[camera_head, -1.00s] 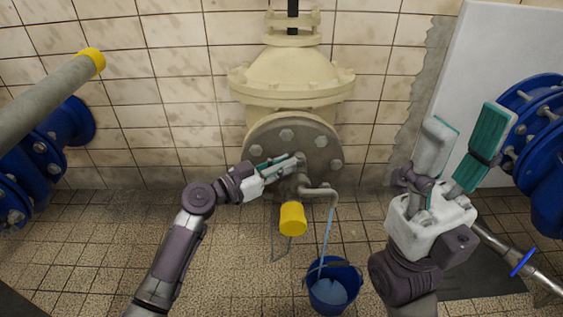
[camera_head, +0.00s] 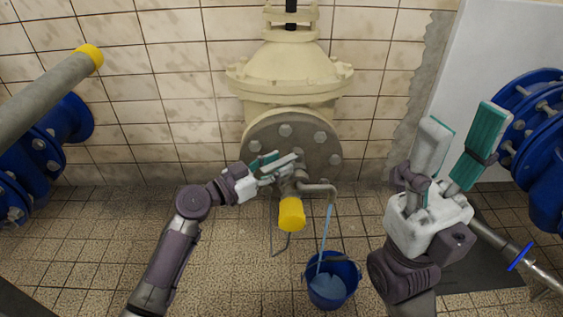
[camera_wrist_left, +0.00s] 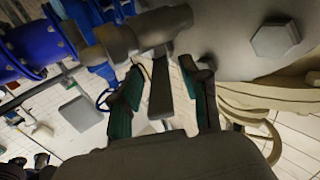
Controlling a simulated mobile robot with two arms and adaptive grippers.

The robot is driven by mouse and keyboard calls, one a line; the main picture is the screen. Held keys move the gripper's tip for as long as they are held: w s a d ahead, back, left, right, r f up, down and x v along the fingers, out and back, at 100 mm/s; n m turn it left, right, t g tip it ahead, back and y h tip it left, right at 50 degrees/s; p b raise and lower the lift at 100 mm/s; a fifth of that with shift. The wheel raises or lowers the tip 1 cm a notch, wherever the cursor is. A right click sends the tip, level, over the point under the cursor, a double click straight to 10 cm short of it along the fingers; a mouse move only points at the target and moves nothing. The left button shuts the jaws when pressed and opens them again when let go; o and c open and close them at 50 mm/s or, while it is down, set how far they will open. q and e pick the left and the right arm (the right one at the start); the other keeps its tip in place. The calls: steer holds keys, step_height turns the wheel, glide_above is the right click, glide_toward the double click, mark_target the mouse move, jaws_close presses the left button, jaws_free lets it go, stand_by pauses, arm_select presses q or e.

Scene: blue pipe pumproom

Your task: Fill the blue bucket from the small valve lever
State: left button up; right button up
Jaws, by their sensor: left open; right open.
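The small valve lever (camera_wrist_left: 161,98) is a grey bar in the left wrist view. It lies between the spread fingers of my left gripper (camera_wrist_left: 163,108), apparently touching neither. In the head view my left gripper (camera_head: 277,165) is open beside the small valve, below the big flange. The bent spout (camera_head: 322,189) sends a thin blue stream of water (camera_head: 325,238) down into the blue bucket (camera_head: 313,294). The bucket stands upright on the floor with water (camera_head: 327,289) in it. My right gripper (camera_head: 460,155) is open and empty at the right, away from the valve.
A yellow cap (camera_head: 291,214) hangs under the valve, left of the spout. The cream valve body (camera_head: 288,75) stands against the tiled wall. Blue flanged pipes stand at the left (camera_head: 67,122) and right (camera_head: 540,120). The tiled floor (camera_head: 240,270) left of the bucket is clear.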

arm_select(q)
steer(key=v, duration=1)
steer(key=shift+s, duration=0.2)
steer(key=shift+a, duration=0.15)
